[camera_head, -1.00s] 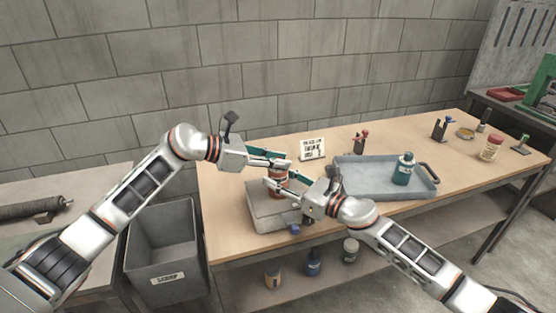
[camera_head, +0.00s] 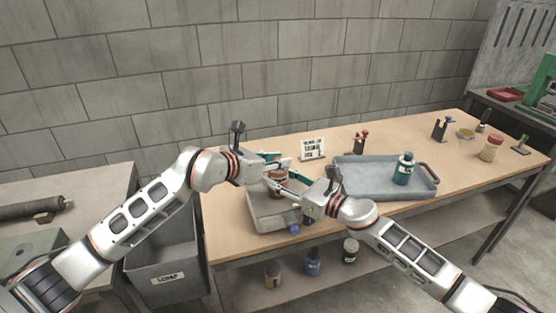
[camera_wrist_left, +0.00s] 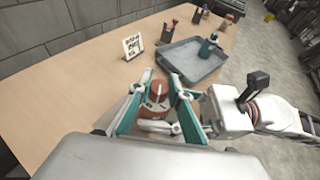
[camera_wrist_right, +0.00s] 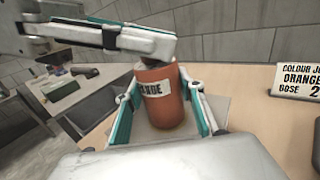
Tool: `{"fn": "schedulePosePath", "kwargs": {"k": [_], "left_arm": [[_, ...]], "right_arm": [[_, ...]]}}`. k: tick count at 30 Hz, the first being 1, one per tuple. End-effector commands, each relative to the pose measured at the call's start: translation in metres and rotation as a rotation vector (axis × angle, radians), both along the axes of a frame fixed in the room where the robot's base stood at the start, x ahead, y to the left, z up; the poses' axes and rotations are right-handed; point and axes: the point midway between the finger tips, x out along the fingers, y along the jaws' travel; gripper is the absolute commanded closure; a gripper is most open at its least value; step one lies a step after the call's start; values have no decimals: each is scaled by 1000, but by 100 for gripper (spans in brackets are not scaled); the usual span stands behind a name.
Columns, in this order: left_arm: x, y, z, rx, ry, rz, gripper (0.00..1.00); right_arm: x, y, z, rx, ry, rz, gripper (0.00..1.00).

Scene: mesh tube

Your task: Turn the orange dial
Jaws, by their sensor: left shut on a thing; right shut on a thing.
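An orange canister (camera_head: 279,184) with a pale label stands upright on a grey base (camera_head: 262,212) at the table's left part. Its top, the orange dial (camera_wrist_left: 158,88), carries white marks. My left gripper (camera_wrist_left: 158,98) reaches in from the left and is shut on the dial at the canister's top. My right gripper (camera_wrist_right: 163,108) is shut around the canister's body below; the body (camera_wrist_right: 160,92) shows between its teal pads. The left fingers cover part of the top in the right wrist view. The exact dial setting is too small to read.
A sign (camera_head: 312,148) behind reads "ORANGE" and "DOSE 2" in the right wrist view (camera_wrist_right: 300,82). A grey-blue tray (camera_head: 365,187) with a teal bottle (camera_head: 403,170) lies to the right. A scrap bin (camera_head: 165,245) stands left of the table. The table's front left corner is clear.

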Motion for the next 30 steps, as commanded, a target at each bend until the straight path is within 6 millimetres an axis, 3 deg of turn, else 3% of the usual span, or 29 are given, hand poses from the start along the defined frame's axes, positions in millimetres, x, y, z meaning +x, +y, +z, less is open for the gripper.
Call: {"fn": "schedulePosePath", "kwargs": {"k": [20,21,23,30], "left_arm": [[0,1,-3,-2,7,59,100],[0,1,-3,-1,6,58,79],[0,1,-3,-2,5,58,63],[0,1,-1,-3,3,57,63]], "right_arm": [[0,1,2,5,1,3,86],[0,1,2,5,1,3,86],[0,1,2,4,1,2,86],[0,1,1,3,0,1,86]]}}
